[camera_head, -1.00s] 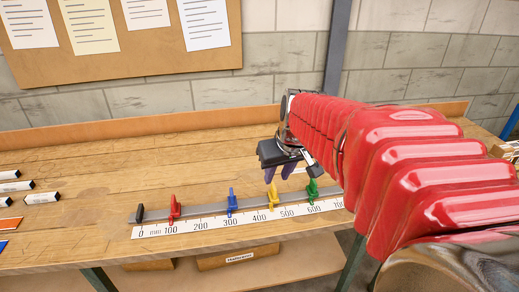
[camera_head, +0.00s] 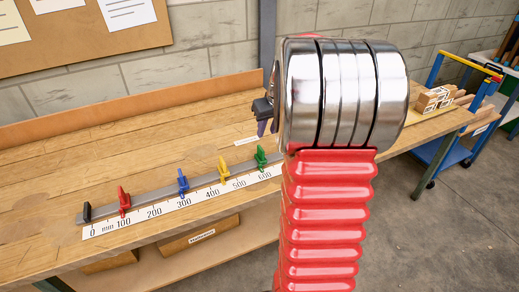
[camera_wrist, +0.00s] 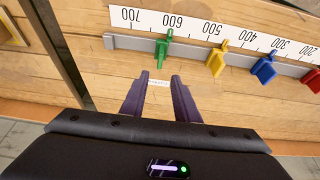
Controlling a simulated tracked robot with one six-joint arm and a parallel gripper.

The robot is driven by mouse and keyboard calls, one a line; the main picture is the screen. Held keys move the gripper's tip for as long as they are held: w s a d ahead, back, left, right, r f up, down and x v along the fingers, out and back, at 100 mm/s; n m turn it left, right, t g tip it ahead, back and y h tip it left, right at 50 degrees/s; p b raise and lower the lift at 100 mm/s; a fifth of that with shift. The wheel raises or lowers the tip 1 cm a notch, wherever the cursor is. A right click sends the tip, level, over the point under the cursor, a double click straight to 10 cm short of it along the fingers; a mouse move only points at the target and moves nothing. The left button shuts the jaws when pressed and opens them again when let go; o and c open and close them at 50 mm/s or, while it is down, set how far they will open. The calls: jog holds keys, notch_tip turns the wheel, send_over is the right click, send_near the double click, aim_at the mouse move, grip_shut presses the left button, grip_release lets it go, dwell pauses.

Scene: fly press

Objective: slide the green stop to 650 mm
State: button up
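The green stop (camera_head: 261,157) stands on the grey rail (camera_head: 150,198) near the 600 mark of the white scale (camera_head: 200,195). It is also in the wrist view (camera_wrist: 163,47), just beyond my fingertips and roughly in line with the gap between them. My gripper (camera_wrist: 160,77) is open and empty, its two purple fingers apart and not touching the stop. In the head view my gripper (camera_head: 265,126) is partly hidden by my arm, which also covers the far end of the scale. In the wrist view the rail ends a little past 700.
Yellow (camera_head: 223,170), blue (camera_head: 183,182) and red (camera_head: 124,201) stops share the rail, at lower marks. A dark end block (camera_head: 87,212) sits at zero. A small white label (camera_head: 246,140) lies on the bench behind the rail. Wooden blocks (camera_head: 436,98) are stacked at the right.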

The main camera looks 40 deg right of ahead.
aim_at(261, 148)
jog(key=shift+f, duration=0.1)
jog(key=x, duration=1.3)
jog(key=shift+w+f, duration=0.2)
jog(key=shift+f, duration=0.05)
jog(key=shift+c, duration=0.4)
grip_shut()
